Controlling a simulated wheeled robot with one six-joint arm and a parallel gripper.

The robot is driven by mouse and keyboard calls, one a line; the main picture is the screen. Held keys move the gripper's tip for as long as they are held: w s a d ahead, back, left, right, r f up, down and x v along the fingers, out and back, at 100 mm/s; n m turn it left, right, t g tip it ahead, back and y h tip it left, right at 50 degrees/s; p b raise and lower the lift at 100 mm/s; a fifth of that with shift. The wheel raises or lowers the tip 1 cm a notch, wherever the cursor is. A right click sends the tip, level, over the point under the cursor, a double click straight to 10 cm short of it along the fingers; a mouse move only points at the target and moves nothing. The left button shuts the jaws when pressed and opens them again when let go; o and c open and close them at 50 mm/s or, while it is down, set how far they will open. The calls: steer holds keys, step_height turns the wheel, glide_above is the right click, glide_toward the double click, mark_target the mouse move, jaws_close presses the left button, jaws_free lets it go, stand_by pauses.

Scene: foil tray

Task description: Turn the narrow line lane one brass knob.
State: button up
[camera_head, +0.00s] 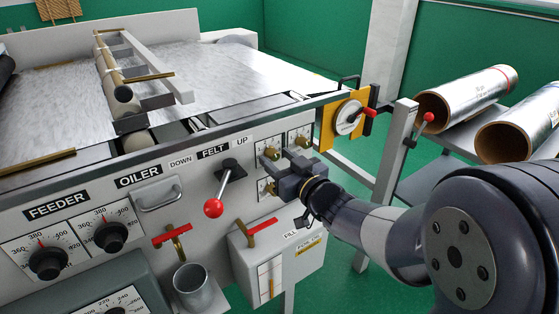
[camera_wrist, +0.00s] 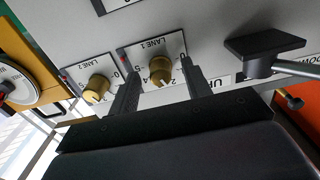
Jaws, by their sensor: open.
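The lane 1 brass knob (camera_wrist: 160,68) sits on a white dial plate marked LANE 1 in the wrist view. My gripper (camera_wrist: 159,76) is open, with one dark finger on each side of this knob. Gaps show between the knob and the fingers, so it does not look gripped. A white line shows on the knob's face. In the head view, my gripper (camera_head: 279,168) is at the panel, in front of the brass knobs, and partly hides them. The upper left knob (camera_head: 271,153) shows just above the fingers.
The lane 2 brass knob (camera_wrist: 97,88) is close beside the left finger. A yellow plate with a round dial (camera_head: 347,117) is to the right. Foil rolls (camera_head: 470,95) lie at far right.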

steer(key=shift+c, duration=0.4)
steer(key=c, duration=0.9)
steer(key=shift+n+b, duration=0.3)
steer(key=shift+b, duration=0.05)
steer(key=n+b, duration=0.2)
steer(key=shift+f+n, duration=0.15)
steer(key=shift+n, duration=0.15)
steer(key=n+b, duration=0.3)
steer(key=n, duration=0.1)
steer(key=shift+n+b, duration=0.3)
steer(key=n+b, duration=0.2)
steer(key=n, duration=0.1)
steer(key=shift+d+n, duration=0.1)
steer(key=shift+n, duration=0.2)
steer(key=shift+r+n+b, duration=0.2)
steer(key=shift+n+b, duration=1.15)
steer(key=shift+n, duration=0.85)
